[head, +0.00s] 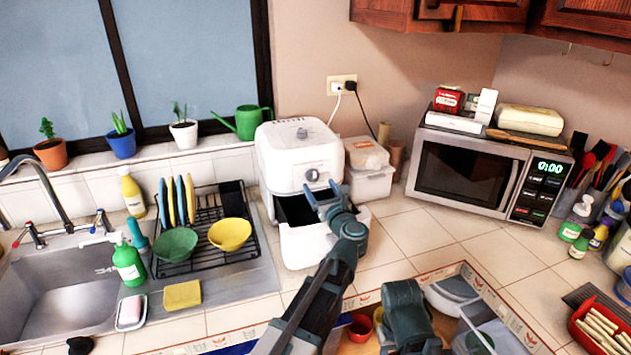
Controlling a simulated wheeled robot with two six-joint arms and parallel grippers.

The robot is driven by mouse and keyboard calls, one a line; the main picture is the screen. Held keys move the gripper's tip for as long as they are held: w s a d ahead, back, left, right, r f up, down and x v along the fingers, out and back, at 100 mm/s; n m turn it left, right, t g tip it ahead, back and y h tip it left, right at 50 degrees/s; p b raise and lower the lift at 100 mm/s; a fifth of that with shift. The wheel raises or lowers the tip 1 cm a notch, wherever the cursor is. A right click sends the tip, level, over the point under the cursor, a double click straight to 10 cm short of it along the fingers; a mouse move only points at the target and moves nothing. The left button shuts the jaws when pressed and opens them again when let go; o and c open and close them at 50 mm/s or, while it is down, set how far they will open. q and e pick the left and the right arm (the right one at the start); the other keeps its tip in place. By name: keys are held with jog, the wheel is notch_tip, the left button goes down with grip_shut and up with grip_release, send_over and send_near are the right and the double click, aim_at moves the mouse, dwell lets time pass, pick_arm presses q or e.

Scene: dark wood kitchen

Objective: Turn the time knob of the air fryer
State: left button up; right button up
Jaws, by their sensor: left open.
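The white air fryer (285,157) stands on the counter, right of the dish rack. A round grey knob (312,176) is on its upper front; I cannot read its markings. A small dark mark is on its top. Below the knob is a dark opening, and the fryer's white drawer (297,246) sticks out forward. My left gripper (322,191) is open just in front of and below the knob, its fingers pointing at the fryer front. I cannot tell whether they touch it. Part of my right arm shows at the bottom, but its gripper is not visible.
A dish rack (207,232) with plates and bowls stands left of the fryer, beside the sink (62,292). Lidded containers (369,182) stand close on its right, then a microwave (464,175). An open counter drawer (455,298) lies below. Tiles before the microwave are clear.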

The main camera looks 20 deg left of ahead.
aim_at(315, 179)
pick_arm(q)
jog(key=shift+x, duration=2.25)
grip_shut()
